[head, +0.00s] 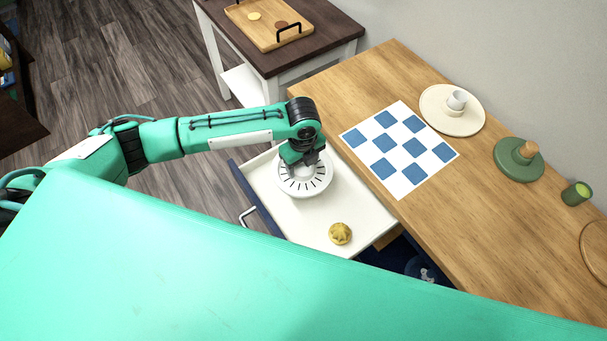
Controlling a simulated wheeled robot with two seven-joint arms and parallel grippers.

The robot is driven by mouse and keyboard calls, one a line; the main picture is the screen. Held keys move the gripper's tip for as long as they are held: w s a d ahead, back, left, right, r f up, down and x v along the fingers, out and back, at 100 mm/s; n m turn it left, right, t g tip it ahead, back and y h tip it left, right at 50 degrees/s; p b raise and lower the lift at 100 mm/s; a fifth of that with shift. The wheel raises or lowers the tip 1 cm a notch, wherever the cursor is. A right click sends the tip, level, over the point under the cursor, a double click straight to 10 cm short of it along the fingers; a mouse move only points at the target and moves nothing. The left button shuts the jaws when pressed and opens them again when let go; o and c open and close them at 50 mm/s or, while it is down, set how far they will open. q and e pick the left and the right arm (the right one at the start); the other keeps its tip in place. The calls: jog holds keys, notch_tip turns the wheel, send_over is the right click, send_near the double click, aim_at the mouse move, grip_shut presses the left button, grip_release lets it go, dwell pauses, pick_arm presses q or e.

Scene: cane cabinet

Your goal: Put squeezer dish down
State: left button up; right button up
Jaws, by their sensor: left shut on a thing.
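The squeezer dish (304,184) is a round white dish with dark radial slots around its rim. My left gripper (306,163) is shut on it from above, and the gripper and wrist hide the dish's middle. The dish is over the left part of an open white drawer (275,212). I cannot tell whether the dish touches the drawer floor. My right gripper is not in view.
A yellow fluted object (340,233) lies in the drawer near its front right. The wooden cabinet top (440,210) holds a blue-and-white checkered mat (386,139), a plate with a white cup (456,99), a green lidded dish (518,158) and a green cup (576,193).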

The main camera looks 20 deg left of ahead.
aim_at(303, 173)
pick_arm(q)
notch_tip(303, 173, down, 7)
jog(key=shift+r+p, duration=0.15)
jog(key=shift+p, duration=0.25)
jog(key=shift+f, duration=0.35)
jog(key=shift+f, duration=0.1)
jog(key=o, duration=1.1)
